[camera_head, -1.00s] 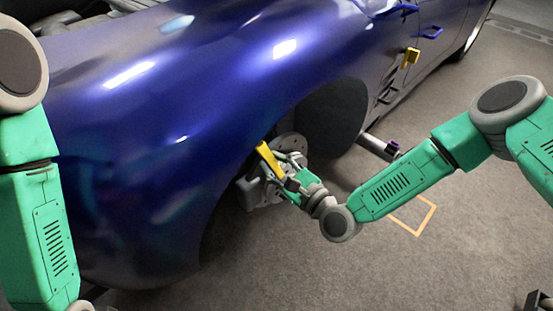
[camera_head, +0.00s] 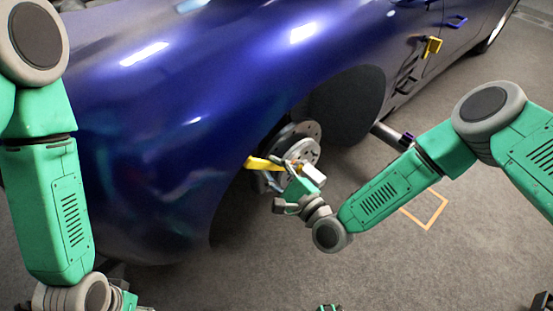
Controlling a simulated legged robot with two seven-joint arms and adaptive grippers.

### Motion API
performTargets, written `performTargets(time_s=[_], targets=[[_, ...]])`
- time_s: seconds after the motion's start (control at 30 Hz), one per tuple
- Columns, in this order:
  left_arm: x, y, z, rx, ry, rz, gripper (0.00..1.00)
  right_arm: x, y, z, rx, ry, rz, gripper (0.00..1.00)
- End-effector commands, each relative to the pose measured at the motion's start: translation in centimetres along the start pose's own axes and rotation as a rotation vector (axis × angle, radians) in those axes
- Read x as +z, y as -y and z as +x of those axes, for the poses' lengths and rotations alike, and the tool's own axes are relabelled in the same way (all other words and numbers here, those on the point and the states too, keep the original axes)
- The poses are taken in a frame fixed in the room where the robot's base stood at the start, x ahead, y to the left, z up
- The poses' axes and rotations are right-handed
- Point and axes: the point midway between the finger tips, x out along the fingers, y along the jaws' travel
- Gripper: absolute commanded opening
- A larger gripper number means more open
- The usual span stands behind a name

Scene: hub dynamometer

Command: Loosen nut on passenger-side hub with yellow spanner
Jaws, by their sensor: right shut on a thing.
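The yellow spanner (camera_head: 262,163) lies across the front of the hub (camera_head: 302,143), its yellow end pointing left in the camera_head view. My right gripper (camera_head: 292,180) is shut on the spanner, just in front of the brake disc. The hub sits in the open wheel arch of the blue car. The nut is hidden behind the gripper and spanner, so I cannot tell whether the spanner is seated on it. My left arm hangs at the left edge of the view; its gripper is out of sight.
The blue car body (camera_head: 160,110) fills the upper left and middle. A grey bar with a purple end (camera_head: 392,136) sticks out right of the hub. A yellow piece (camera_head: 431,46) and a blue piece (camera_head: 456,21) are on the car's side. An orange square (camera_head: 425,212) marks clear floor.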

Motion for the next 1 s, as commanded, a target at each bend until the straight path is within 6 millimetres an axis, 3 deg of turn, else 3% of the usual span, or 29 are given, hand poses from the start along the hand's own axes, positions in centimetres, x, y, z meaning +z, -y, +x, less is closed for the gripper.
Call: performTargets(time_s=[0.33, 0.6, 1.0], targets=[[0.0, 0.0, 0.0, 0.0, 0.0, 0.0, 0.4, 0.0, -0.5, -0.1, 0.004, 0.0, -0.011, 0.0], [0.0, 0.0, 0.0, 0.0, 0.0, 0.0, 0.4, -0.3, -3.1, -0.2, 0.002, 0.012, -0.181, 0.0], [0.0, 0.0, -0.3, 0.0, 0.0, 0.0, 0.4, -0.1, -1.1, -0.1, 0.0, 0.002, -0.066, 0.0]])
